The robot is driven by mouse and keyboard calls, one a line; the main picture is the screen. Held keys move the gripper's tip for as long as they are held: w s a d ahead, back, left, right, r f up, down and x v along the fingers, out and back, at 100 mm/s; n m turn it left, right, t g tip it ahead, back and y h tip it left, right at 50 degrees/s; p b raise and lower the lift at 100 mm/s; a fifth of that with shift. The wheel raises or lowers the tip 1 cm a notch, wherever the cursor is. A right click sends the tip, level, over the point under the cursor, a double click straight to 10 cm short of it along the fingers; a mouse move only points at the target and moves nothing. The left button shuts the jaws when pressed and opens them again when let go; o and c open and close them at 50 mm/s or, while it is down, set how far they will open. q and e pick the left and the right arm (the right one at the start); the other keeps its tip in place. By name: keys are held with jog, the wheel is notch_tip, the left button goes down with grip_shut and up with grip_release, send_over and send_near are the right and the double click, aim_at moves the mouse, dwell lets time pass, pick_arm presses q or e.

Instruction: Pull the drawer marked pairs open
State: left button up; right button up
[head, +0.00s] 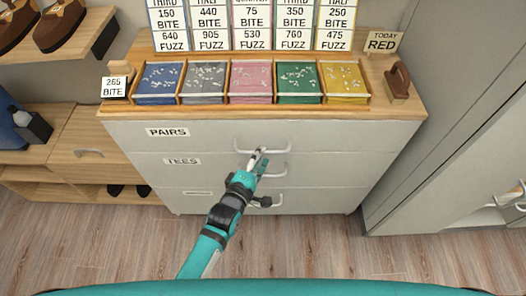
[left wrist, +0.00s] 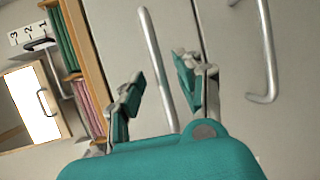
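The drawer marked pairs (head: 200,133) is the top drawer of a pale grey chest and looks shut, its front flush with those below. Its bar handle (head: 275,149) is at the middle of the front; it also shows in the left wrist view (left wrist: 154,60). My left gripper (head: 258,154) is at this handle. In the left wrist view its two fingers (left wrist: 160,90) are apart, with the bar between them, and a gap shows on both sides. My right gripper is not in view.
The tees drawer (head: 215,165) is just below, with its own handle (left wrist: 265,55). A third drawer is under it. Colored trays of small pieces (head: 159,84) stand on the chest top. A grey cabinet (head: 450,150) stands at right. Floor in front is clear.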

pick_arm(q)
jog(key=shift+x, duration=1.4)
jog(key=shift+c, duration=0.4)
grip_shut()
